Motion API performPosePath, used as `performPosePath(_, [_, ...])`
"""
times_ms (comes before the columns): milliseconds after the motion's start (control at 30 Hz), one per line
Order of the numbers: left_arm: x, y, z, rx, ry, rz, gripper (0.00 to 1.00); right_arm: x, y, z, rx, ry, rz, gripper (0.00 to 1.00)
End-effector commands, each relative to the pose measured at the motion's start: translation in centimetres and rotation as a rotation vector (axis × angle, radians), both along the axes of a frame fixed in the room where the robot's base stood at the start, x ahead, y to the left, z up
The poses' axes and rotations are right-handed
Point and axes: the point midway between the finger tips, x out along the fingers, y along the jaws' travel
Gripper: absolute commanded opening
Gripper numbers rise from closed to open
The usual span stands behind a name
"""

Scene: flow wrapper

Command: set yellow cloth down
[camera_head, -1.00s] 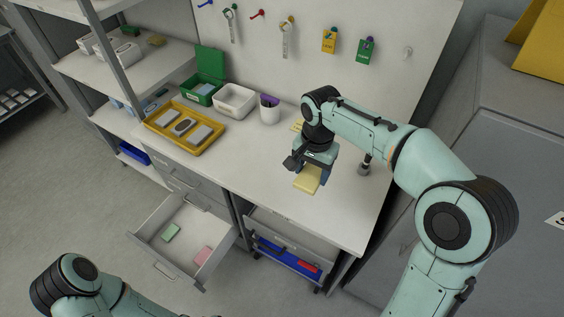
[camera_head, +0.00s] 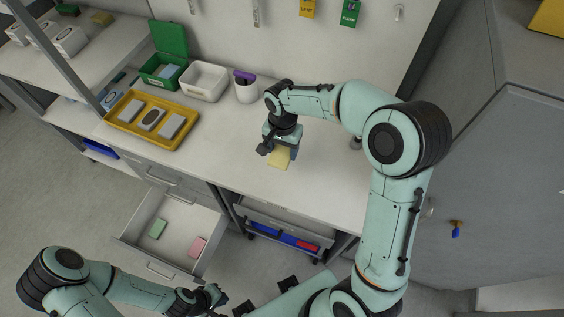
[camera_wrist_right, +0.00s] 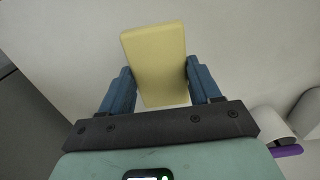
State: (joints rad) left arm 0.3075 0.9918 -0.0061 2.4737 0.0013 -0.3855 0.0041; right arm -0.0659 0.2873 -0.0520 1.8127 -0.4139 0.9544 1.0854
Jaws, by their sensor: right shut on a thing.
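The yellow cloth (camera_head: 279,158) is a flat pale yellow block at the right side of the white worktop. My right gripper (camera_head: 281,150) points down over the worktop and is shut on it. In the right wrist view the cloth (camera_wrist_right: 155,62) stands out between the two blue fingers of the gripper (camera_wrist_right: 160,85). I cannot tell whether its lower edge touches the worktop. My left gripper (camera_head: 213,297) is low in the head view, in front of the bench and away from the cloth; its fingers are not clear.
A yellow tray (camera_head: 114,107) with several grey-white items, a green open box (camera_head: 164,66), a white bin (camera_head: 205,80) and a white cup (camera_head: 245,92) stand to the left. An open drawer (camera_head: 172,243) holds a green and a pink block. The worktop (camera_head: 318,176) around the cloth is mostly clear.

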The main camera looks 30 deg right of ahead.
Motion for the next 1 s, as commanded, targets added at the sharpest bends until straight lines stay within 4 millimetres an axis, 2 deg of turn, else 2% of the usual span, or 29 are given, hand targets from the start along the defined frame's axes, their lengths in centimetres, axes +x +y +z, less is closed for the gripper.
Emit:
performPosePath(33, [-0.1, 0.0, -0.1, 0.0, 0.001, 0.0, 0.0, -0.1, 0.0, -1.3, 0.0, 0.005, -0.001, 0.34])
performPosePath(100, [-0.1, 0.0, -0.2, 0.0, 0.001, 0.0, 0.0, -0.1, 0.0, -2.4, 0.0, 0.003, -0.001, 0.34])
performPosePath(333, [-0.2, 0.0, -0.3, 0.001, 0.001, 0.0, 0.0, 0.0, 0.0, -4.5, -0.001, 0.002, -0.001, 0.34])
performPosePath(533, [-0.3, 0.0, -0.5, 0.0, 0.003, 0.0, 0.0, 0.0, 0.0, -7.4, 0.0, 0.001, 0.0, 0.34])
performPosePath(1000, [-0.6, 0.0, -0.9, 0.0, 0.006, 0.0, 0.0, 0.0, 0.0, -8.3, 0.001, -0.001, 0.0, 0.34])
